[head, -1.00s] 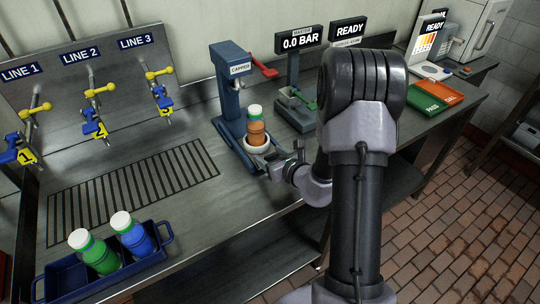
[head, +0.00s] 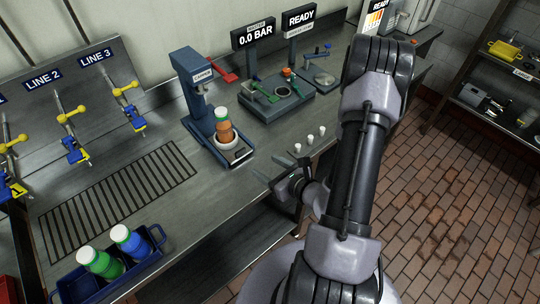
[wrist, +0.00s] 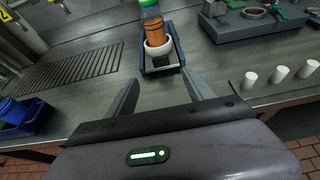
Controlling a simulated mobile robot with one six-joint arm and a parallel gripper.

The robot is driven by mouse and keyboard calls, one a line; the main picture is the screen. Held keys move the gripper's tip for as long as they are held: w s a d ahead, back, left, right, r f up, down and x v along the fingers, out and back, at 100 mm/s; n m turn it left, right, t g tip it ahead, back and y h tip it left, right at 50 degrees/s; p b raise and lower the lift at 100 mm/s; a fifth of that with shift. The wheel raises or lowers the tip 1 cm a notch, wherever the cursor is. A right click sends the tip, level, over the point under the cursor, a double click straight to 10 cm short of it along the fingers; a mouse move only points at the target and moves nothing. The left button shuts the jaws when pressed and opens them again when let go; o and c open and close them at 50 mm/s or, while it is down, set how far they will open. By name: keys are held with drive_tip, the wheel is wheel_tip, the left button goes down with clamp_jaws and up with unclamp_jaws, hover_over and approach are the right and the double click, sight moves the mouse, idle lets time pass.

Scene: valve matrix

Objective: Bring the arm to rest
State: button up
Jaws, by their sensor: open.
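My gripper (head: 278,182) is open and empty over the front edge of the steel counter, in front of the capper. In the wrist view, its two fingers (wrist: 160,88) are spread with bare counter between them. An orange-brown bottle (head: 224,130) with a green and white cap stands upright in the white cup of the blue capper (head: 196,90). The bottle also shows beyond my fingertips in the wrist view (wrist: 153,27), clear of them. My arm reaches across the right half of the head view and hides part of the counter.
Several small white caps (head: 310,139) stand on the counter right of my gripper. A blue crate (head: 150,262) holds a green and a blue bottle at lower left. A grey test station (head: 275,103) stands behind. The brick floor (head: 440,200) at right is clear.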

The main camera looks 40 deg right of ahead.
drive_tip(key=shift+s+r, duration=0.1)
drive_tip(key=shift+s, duration=0.35)
